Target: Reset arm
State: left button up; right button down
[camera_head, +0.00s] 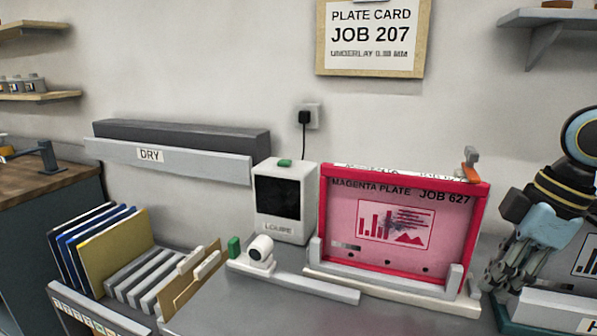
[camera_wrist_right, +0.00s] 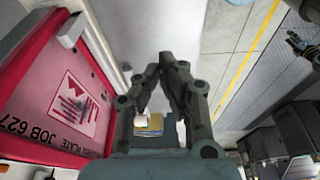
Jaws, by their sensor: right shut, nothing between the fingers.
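My right arm comes in at the right edge of the head view. Its gripper (camera_head: 493,283) hangs just right of the red-framed magenta plate (camera_head: 340,225), apart from it as far as I can tell. In the right wrist view the gripper (camera_wrist_right: 167,60) has its fingertips together with nothing between them. The magenta plate (camera_wrist_right: 92,60) also shows there on the left. It stands upright in a pale holder (camera_head: 390,292). My left gripper is not in view.
A white box with a dark screen (camera_head: 278,200) and a small white device (camera_head: 261,250) stand left of the plate. Folders (camera_head: 117,250) stand in a rack further left. A teal-edged unit (camera_head: 545,322) is below my right gripper. Bare grey counter (camera_head: 240,310) lies in front.

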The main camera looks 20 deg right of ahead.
jog(key=s+a+f+m+t+h, duration=0.2)
jog(key=s+a+f+m+h, duration=0.1)
jog(key=s+a+f+m, duration=0.7)
jog(key=s+d+f+g+b, duration=0.15)
jog(key=f+b, duration=0.25)
jog(key=f, duration=1.2)
jog(key=s+f+b, duration=0.2)
jog(key=f+b, duration=0.3)
jog(key=f, duration=1.1)
pick_arm(q)
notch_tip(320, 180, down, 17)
jog(key=b, duration=0.7)
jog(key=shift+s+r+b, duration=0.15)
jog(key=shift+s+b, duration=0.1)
jog(key=shift+b, duration=0.05)
pick_arm(e)
jog(key=s+f, duration=0.9)
jog(key=f, duration=0.3)
jog(key=s+d+f+g, duration=0.1)
jog(key=s+f, duration=0.9)
jog(key=f, duration=0.3)
jog(key=shift+s+d+f+n, duration=0.15)
jog(key=shift+s+f+n, duration=0.05)
jog(key=shift+s+n, duration=0.1)
jog(key=shift+g, duration=0.35)
